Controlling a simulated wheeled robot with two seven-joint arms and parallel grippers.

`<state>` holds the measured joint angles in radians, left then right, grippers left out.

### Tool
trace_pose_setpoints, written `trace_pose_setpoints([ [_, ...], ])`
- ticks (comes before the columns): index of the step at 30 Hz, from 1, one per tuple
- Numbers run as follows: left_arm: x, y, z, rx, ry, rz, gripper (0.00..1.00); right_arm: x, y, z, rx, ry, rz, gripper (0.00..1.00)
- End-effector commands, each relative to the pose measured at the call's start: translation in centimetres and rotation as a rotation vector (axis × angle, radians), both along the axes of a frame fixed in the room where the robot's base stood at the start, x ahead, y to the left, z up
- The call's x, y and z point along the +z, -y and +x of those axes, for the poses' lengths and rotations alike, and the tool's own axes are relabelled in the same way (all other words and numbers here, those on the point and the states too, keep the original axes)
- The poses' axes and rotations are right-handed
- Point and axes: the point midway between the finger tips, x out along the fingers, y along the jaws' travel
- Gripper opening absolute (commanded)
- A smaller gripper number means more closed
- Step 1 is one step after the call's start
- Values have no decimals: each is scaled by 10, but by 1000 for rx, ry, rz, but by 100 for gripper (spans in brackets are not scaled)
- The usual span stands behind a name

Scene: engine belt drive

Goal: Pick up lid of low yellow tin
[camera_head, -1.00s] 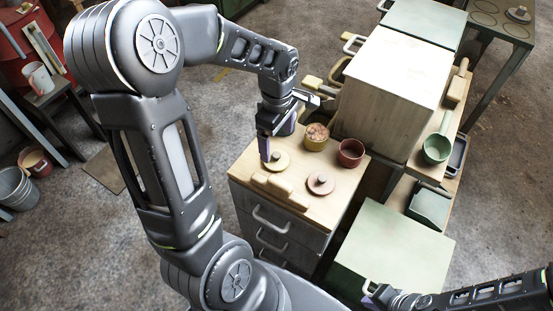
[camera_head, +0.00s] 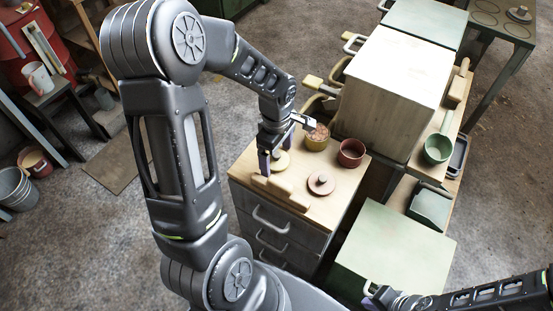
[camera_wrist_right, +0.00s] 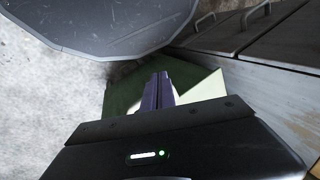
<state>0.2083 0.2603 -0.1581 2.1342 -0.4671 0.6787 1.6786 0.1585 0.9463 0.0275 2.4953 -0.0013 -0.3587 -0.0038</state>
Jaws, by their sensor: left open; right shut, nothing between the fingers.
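The low yellow tin (camera_head: 316,142) stands open on the wooden top of the drawer cabinet, with reddish contents. A round yellow lid (camera_head: 283,164) lies flat on the wood in front of it, to the left, partly hidden by my left gripper. My left gripper (camera_head: 276,160) is open and points down over this lid, one finger at its left side, the other towards its far side. I cannot tell whether they touch it. My right gripper (camera_head: 374,297) is shut and empty, low at the right; its purple fingers also show in the right wrist view (camera_wrist_right: 159,91).
A red pot (camera_head: 351,154) stands right of the tin, with a pink lid (camera_head: 321,184) in front. A wooden piece (camera_head: 274,187) lies at the cabinet's front edge, close to my left gripper. A big pale box (camera_head: 390,90) stands behind, and a green-topped cabinet (camera_head: 395,250) at the right.

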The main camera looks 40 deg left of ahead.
Motion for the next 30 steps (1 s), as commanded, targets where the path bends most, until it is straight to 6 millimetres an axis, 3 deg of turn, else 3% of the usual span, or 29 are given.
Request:
trace_pose_setpoints([
  [16,1,0,0,0,1,0,90,0,0,0,0,0,0,0],
  [30,1,0,0,0,1,0,52,0,0,0,0,0,0,0],
])
